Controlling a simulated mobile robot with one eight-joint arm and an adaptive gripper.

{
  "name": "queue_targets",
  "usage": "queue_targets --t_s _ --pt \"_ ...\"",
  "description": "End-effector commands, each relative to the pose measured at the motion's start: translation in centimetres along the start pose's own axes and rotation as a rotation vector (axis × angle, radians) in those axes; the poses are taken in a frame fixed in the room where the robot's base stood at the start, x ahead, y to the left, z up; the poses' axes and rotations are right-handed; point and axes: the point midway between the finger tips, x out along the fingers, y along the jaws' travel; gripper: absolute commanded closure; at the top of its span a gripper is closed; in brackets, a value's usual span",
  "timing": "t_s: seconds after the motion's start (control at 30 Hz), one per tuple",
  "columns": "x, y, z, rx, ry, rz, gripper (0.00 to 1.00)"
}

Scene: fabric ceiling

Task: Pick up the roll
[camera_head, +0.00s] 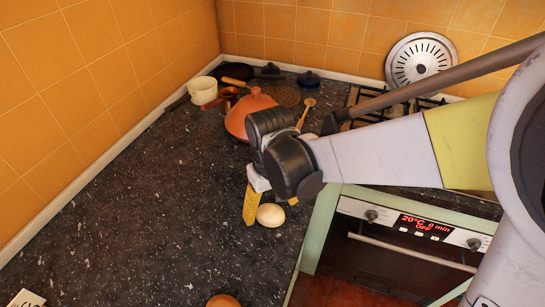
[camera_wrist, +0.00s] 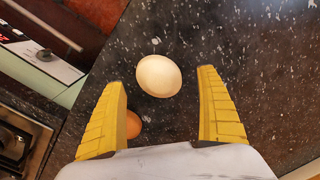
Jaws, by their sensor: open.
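A pale cream, rounded object that looks like the roll (camera_head: 270,215) lies on the dark speckled counter near its oven-side edge. It also shows in the wrist view (camera_wrist: 158,76), just ahead of and between the fingertips, apart from both. My gripper (camera_head: 270,204) points down over the counter beside it, and its two yellow fingers stand wide apart with nothing between them. The gripper also shows in the wrist view (camera_wrist: 163,80). An orange-brown round thing (camera_wrist: 133,125) lies nearer the palm, partly hidden by the left finger.
An orange lidded pot (camera_head: 249,112), a cream pot (camera_head: 203,91), pans and a wooden spoon (camera_head: 306,110) stand toward the back. The oven (camera_head: 400,245) borders the counter on the right. Another orange-brown object (camera_head: 223,301) is at the bottom edge.

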Motion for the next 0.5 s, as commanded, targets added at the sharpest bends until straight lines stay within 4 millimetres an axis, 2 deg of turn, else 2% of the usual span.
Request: queue_targets --t_s 0.03,0.17,0.4,0.43,0.5 --pt "1.4 0.1 -0.1 0.000 0.000 0.000 0.14" --pt "3.3 0.1 -0.1 0.000 0.000 0.000 0.14" --pt "3.4 0.1 -0.1 0.000 0.000 0.000 0.14" --pt "3.4 0.1 -0.1 0.000 0.000 0.000 0.17" --pt "3.4 0.1 -0.1 0.000 0.000 0.000 0.38"
